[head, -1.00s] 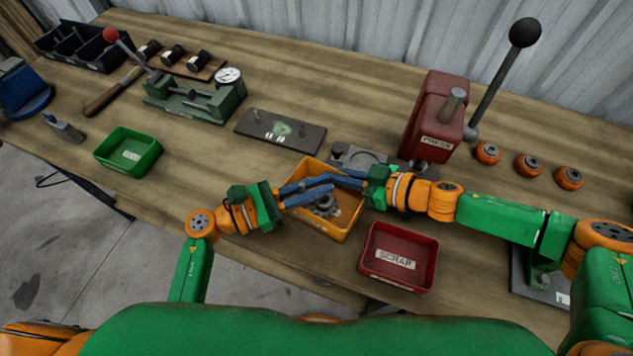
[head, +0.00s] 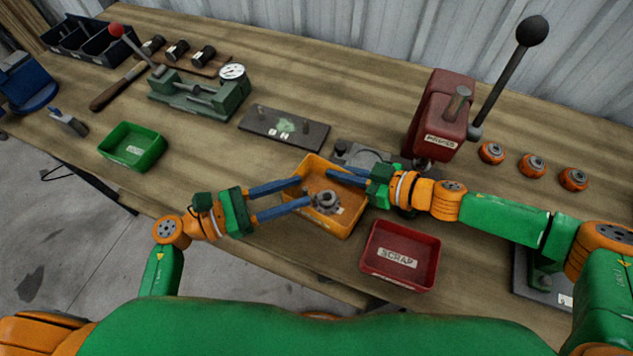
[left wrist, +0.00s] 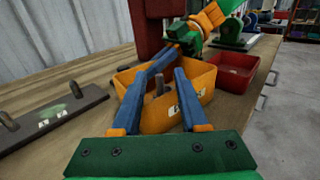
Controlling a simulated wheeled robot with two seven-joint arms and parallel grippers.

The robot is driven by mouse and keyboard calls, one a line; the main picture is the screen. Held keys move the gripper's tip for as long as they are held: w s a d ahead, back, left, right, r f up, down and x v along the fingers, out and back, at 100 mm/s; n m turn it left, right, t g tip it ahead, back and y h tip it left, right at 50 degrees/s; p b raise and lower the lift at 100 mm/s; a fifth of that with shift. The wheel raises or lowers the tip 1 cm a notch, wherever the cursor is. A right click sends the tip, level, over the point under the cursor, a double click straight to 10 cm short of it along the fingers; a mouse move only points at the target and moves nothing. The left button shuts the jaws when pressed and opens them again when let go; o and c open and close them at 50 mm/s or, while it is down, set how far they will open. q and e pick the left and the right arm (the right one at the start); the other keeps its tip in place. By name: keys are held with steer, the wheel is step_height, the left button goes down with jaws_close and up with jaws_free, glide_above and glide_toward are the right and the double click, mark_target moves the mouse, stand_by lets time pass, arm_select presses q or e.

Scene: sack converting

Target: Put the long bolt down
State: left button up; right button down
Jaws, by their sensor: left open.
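The orange tray (head: 345,228) sits at the middle front of the bench and holds grey metal parts (head: 325,200). In the left wrist view a grey bolt-like shaft (left wrist: 159,84) stands up in the tray between my left fingers; I cannot tell for sure that it is the long bolt. My left gripper (head: 303,192) is open, its blue fingers spread apart over the tray's left side, gripping nothing. My right gripper (head: 332,172) is at the tray's back edge from the right; its fingers overlap in view, so its opening is unclear.
A red scrap tray (head: 428,255) stands right of the orange tray. A green tray (head: 158,150) is at the left. A dark plate with pegs (head: 310,138) and the red press (head: 432,115) stand behind. The bench between green and orange trays is clear.

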arm_select(q)
steer(key=v, duration=0.6)
steer(key=shift+a, duration=0.2)
steer(key=shift+r, duration=0.1)
arm_select(e)
steer(key=c, duration=1)
jaws_free()
steer(key=shift+o, duration=0.2)
